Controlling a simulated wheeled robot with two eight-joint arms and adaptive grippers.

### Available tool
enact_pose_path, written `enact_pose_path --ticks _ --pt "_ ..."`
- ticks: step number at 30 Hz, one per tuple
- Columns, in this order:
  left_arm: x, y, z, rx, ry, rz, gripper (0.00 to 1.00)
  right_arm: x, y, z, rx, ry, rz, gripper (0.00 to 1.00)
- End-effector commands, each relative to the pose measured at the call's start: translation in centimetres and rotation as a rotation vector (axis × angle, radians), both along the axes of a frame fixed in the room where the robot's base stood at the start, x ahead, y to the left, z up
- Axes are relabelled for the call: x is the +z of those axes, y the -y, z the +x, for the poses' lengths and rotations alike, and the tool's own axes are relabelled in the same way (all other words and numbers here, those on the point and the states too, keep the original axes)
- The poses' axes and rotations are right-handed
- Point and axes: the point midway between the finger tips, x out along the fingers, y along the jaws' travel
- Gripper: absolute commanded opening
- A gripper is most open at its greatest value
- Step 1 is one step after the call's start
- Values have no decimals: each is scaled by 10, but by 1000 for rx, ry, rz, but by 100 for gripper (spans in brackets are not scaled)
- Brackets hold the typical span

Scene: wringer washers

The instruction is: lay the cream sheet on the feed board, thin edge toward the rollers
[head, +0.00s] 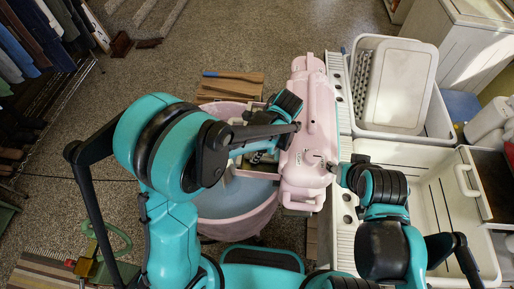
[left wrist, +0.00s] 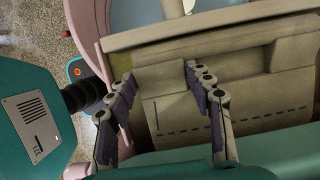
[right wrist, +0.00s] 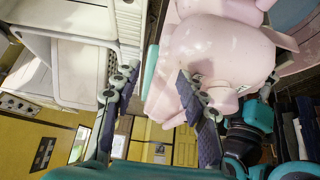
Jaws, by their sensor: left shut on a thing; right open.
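The cream sheet (left wrist: 255,85) fills the middle of the left wrist view, with a row of dark blue dashes along its lower part. A folded part of it lies between the fingers of my left gripper (left wrist: 163,80), which is shut on it. Behind the sheet is the raised tan rim of what looks like the feed board (left wrist: 150,36); I cannot tell whether the sheet touches it. In the head view my left gripper (head: 268,150) is over the tub beside the pink wringer (head: 315,125), whose rollers are hidden. My right gripper (right wrist: 158,78) is open and empty beside the wringer's pink housing.
The pink tub (head: 235,228) holds bluish water under my left arm. A white ribbed drainboard (head: 343,225) and white basins (head: 440,215) stand right of the wringer. A white basket (head: 402,85) is at the back right. Clothes (head: 40,40) hang at far left; open floor lies between.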

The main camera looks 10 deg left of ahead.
Motion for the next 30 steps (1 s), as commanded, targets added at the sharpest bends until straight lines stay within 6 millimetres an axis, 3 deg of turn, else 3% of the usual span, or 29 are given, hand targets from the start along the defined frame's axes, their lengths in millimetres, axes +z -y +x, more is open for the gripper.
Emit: enact_pose_path --ticks 8,9,11,30 --pt "-1 0 0 0 0 0 8 -1 0 0 0 -1 0 43" --pt "-1 0 0 0 0 0 59 -1 0 0 0 -1 0 43" --pt "-1 0 0 0 0 0 75 -1 0 0 0 -1 0 43" --pt "4 0 0 0 0 0 75 4 0 0 0 0 0 43"
